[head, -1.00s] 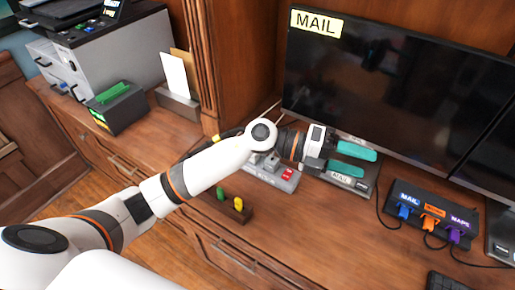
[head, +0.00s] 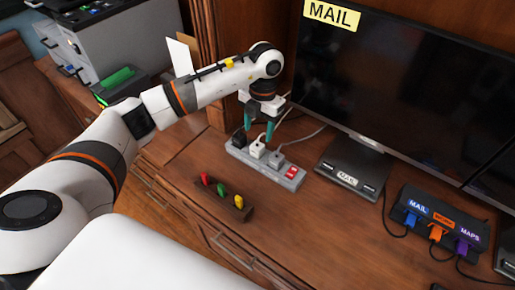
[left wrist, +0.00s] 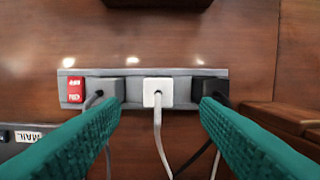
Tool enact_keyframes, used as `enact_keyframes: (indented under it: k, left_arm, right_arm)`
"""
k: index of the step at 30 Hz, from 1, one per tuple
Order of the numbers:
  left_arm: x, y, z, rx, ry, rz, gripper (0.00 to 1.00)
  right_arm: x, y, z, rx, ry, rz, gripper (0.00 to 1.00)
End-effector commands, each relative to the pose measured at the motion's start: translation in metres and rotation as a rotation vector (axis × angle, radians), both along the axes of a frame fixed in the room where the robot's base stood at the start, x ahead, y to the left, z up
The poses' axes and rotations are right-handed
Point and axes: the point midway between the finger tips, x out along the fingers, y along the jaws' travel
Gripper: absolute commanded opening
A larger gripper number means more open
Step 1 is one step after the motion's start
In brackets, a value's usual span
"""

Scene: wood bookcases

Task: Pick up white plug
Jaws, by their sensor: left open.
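The white plug (head: 257,149) sits in the middle of a grey power strip (head: 292,180) on the desk, between a black plug (head: 239,139) and a grey plug (head: 277,159). In the left wrist view the white plug (left wrist: 157,92) is near the centre, its white cord running down the picture. My left gripper (head: 260,133) points down just above the strip. Its teal fingers are open, one on each side of the white plug in the left wrist view (left wrist: 157,125), with nothing between them but the plug and cord. My right gripper is not in view.
A small wooden holder (head: 232,212) with red, green and yellow pieces lies in front of the strip. A monitor stand (head: 352,170) is to the right. A black hub (head: 440,209) with blue, orange and purple plugs lies farther right.

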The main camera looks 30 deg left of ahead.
Motion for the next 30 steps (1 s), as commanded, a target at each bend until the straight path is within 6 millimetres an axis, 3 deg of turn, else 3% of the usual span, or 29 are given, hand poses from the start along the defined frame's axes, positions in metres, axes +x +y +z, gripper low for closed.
enact_keyframes:
  k: [8,15,24,25,30]
  left_arm:
    - [-0.004,-0.001,-0.023,-0.003,0.003,-0.002,0.56]
    - [-0.007,-0.001,-0.058,-0.003,0.002,-0.002,0.56]
    - [-0.008,-0.001,-0.066,-0.002,-0.002,-0.002,0.56]
    - [-0.008,-0.001,-0.066,-0.002,-0.002,-0.002,0.55]
    - [-0.008,-0.001,-0.065,-0.002,-0.002,-0.002,0.27]
  right_arm:
    - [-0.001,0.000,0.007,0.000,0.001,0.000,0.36]
    - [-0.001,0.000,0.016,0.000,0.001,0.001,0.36]
    - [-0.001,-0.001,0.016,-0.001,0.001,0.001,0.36]
    - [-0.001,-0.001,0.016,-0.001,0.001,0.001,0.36]
    - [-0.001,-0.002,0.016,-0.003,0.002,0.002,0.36]
